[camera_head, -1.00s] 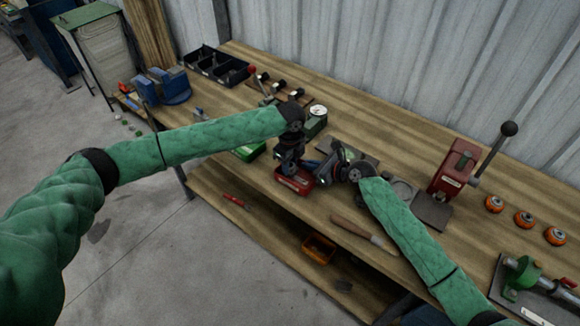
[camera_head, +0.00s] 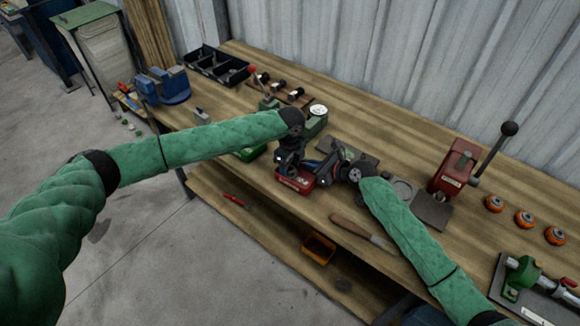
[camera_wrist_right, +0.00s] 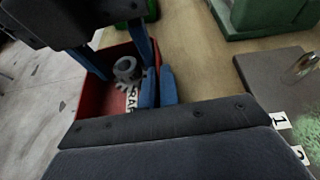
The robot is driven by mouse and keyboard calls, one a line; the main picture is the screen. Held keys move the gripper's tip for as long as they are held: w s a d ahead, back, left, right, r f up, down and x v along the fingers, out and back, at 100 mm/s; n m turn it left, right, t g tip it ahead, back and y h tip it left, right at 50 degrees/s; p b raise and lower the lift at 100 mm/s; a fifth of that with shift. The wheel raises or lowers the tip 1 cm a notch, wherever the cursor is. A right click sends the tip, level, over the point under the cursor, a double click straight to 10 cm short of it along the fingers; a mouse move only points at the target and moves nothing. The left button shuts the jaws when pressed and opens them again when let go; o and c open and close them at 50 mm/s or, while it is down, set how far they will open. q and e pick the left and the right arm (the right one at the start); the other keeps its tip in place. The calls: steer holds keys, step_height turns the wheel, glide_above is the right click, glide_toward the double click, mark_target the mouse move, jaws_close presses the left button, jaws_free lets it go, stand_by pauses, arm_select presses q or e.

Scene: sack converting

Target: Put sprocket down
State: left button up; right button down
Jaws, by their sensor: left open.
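A grey toothed sprocket (camera_wrist_right: 127,70) lies in a small red tray (camera_wrist_right: 88,97) in the right wrist view. The tray also shows at the bench's front edge in the head view (camera_head: 296,185), where the sprocket is hidden. My left gripper (camera_wrist_right: 120,60) is open, its two blue fingers reaching down into the tray on either side of the sprocket. In the head view my left gripper (camera_head: 288,170) is above the tray. My right gripper (camera_wrist_right: 158,80) has its blue fingers together, empty, beside the tray's right side. It also shows in the head view (camera_head: 314,166).
A green container (camera_wrist_right: 150,10) stands behind the tray. A grey plate (camera_wrist_right: 275,85) with numbered labels lies to the right. A red lever press (camera_head: 455,165), orange rings (camera_head: 524,219) and a wooden-handled tool (camera_head: 360,231) are further right on the bench.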

arm_select(q)
step_height(320, 180, up, 12)
stand_by(0.5)
arm_select(e)
steer(key=c, duration=1.6)
jaws_free()
steer(key=shift+o, duration=0.2)
